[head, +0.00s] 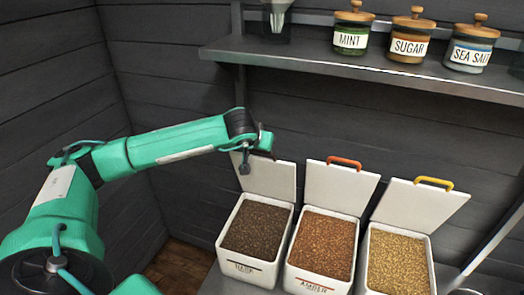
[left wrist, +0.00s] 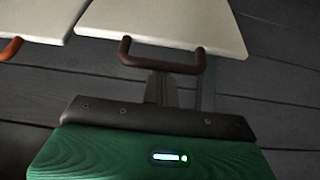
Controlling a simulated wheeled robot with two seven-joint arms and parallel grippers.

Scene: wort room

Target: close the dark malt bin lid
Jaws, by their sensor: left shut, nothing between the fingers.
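The dark malt bin (head: 263,278) is a white box full of dark brown grain at the left of the row. Its white lid (head: 278,182) stands open, tilted up at the back; the lid also shows in the left wrist view (left wrist: 165,22). The lid's dark brown handle (left wrist: 162,59) is on its free edge. My left gripper (head: 244,168) is at the lid's upper left part in the head view. In the left wrist view its shut fingers (left wrist: 161,88) are close to the handle and partly overlap it; I cannot tell whether they touch. My right gripper is not in view.
The amber bin (head: 318,285) and a pale grain bin (head: 398,270) stand to the right, lids open, with orange and yellow handles. A shelf (head: 370,72) above holds the mint (head: 350,40), sugar (head: 408,48) and sea salt (head: 470,55) jars. Dark plank walls stand behind and at left.

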